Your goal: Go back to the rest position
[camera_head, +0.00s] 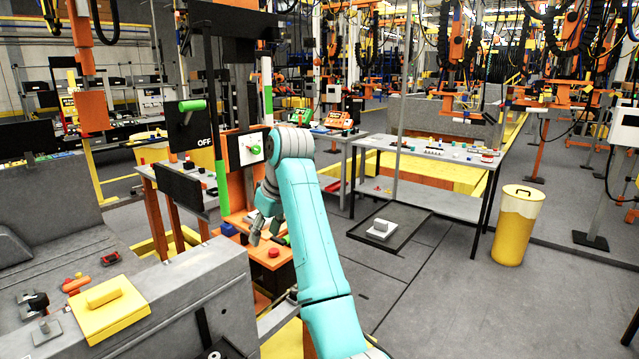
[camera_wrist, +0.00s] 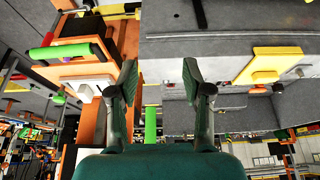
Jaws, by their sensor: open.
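My teal arm reaches up from the bottom centre of the head view and bends down at its top. My gripper (camera_head: 266,236) hangs from it, in front of an orange stand (camera_head: 278,280) and beside the grey block-like structure on the left. In the wrist view my gripper (camera_wrist: 160,80) shows two dark green fingers spread apart, with nothing between them. The gap shows grey surface and part of the orange stand behind. Part of the stand is hidden by my arm.
A grey structure (camera_head: 170,290) at left carries a yellow plate (camera_head: 105,308), also in the wrist view (camera_wrist: 268,63). A panel marked OFF (camera_head: 191,122) stands behind. At right are a table (camera_head: 430,152), a yellow bin (camera_head: 517,225) and open floor.

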